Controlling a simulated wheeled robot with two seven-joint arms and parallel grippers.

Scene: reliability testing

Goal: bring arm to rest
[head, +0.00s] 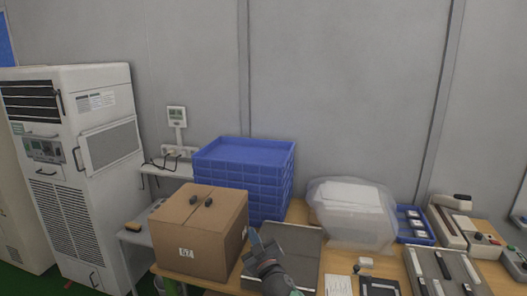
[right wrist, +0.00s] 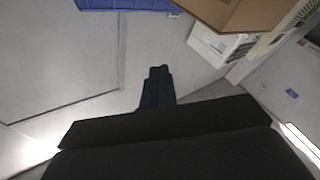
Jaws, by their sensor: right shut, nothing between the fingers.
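My right gripper (head: 255,238) is in the lower middle of the head view, in front of the cardboard box's right edge and a dark flat panel (head: 290,242). Its fingers point up and away from me. In the right wrist view its dark fingers (right wrist: 158,75) are together, with nothing held between them. My left gripper is not in the head view.
A cardboard box (head: 200,230) stands close left of my right gripper, with stacked blue crates (head: 243,165) behind. A clear bin (head: 350,232) with white contents stands to the right. Devices and trays crowd the table's right side. A white cabinet (head: 100,190) stands left.

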